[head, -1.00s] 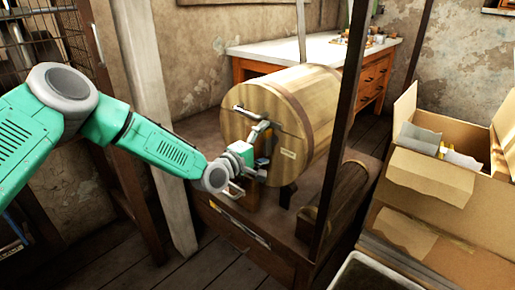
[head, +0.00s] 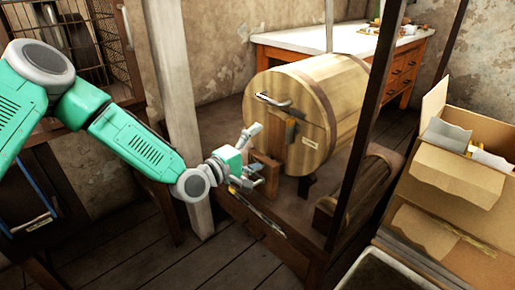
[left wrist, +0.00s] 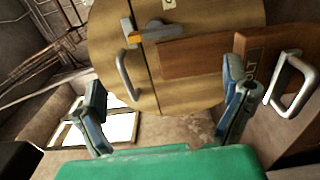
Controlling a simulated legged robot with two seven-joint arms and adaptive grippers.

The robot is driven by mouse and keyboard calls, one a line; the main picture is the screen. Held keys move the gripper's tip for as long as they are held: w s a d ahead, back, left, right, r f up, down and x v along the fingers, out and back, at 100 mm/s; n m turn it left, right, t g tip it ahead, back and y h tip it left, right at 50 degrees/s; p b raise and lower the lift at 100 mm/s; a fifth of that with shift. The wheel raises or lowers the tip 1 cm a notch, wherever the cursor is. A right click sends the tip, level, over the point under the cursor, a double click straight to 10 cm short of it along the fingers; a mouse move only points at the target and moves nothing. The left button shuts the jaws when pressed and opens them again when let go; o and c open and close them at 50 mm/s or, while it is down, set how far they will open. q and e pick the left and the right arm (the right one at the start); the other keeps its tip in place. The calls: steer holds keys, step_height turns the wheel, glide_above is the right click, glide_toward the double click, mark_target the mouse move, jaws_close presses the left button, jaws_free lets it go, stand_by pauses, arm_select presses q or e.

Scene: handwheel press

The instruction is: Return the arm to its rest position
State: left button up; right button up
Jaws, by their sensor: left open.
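My left arm, green and grey, comes in from the left in the head view. Its gripper (head: 258,154) is open and empty, in front of and to the left of the round wooden face of a barrel (head: 335,95). A gap shows between the fingers and the barrel's latch (head: 291,131). In the left wrist view the two fingers (left wrist: 165,85) stand wide apart with nothing between them. Beyond them are the barrel face (left wrist: 190,90), a curved metal handle (left wrist: 128,76) and the latch with its orange block (left wrist: 155,34). My right gripper is not in view.
A wooden post (head: 180,110) stands behind my forearm, and a dark post (head: 375,110) rises right of the barrel. A cardboard box (head: 450,175) is at the right. A white-topped bench (head: 345,38) is at the back. A metal pull handle (left wrist: 290,85) shows in the wrist view.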

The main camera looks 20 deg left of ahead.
arm_select(q)
steer(key=shift+d, duration=0.1)
steer(key=s+d+f+m+g, duration=0.3)
steer(key=s+d+f+g, duration=0.1)
steer(key=s+f, duration=0.35)
steer(key=s+d+f+m+g, duration=0.3)
steer(key=s+f, duration=0.3)
steer(key=f, duration=0.2)
steer(key=s+f+m+g+y, duration=0.1)
steer(key=s+f+m+g, duration=0.15)
steer(key=s, duration=0.25)
steer(key=s+f+m+g+y, duration=0.1)
steer(key=s+f+g, duration=0.1)
steer(key=s+f, duration=0.3)
steer(key=s+a+f+m+g+y, duration=0.1)
steer(key=s+a+m+g+y, duration=0.1)
steer(key=s+a, duration=0.45)
steer(key=s+a+f+m+g+y, duration=0.1)
steer(key=s+a+m+g+y, duration=0.15)
steer(key=s, duration=0.65)
step_height(320, 180, up, 14)
steer(key=p, duration=1.3)
steer(key=shift+s+a+p, duration=0.3)
steer(key=shift+s+a, duration=0.05)
steer(key=shift+a, duration=0.05)
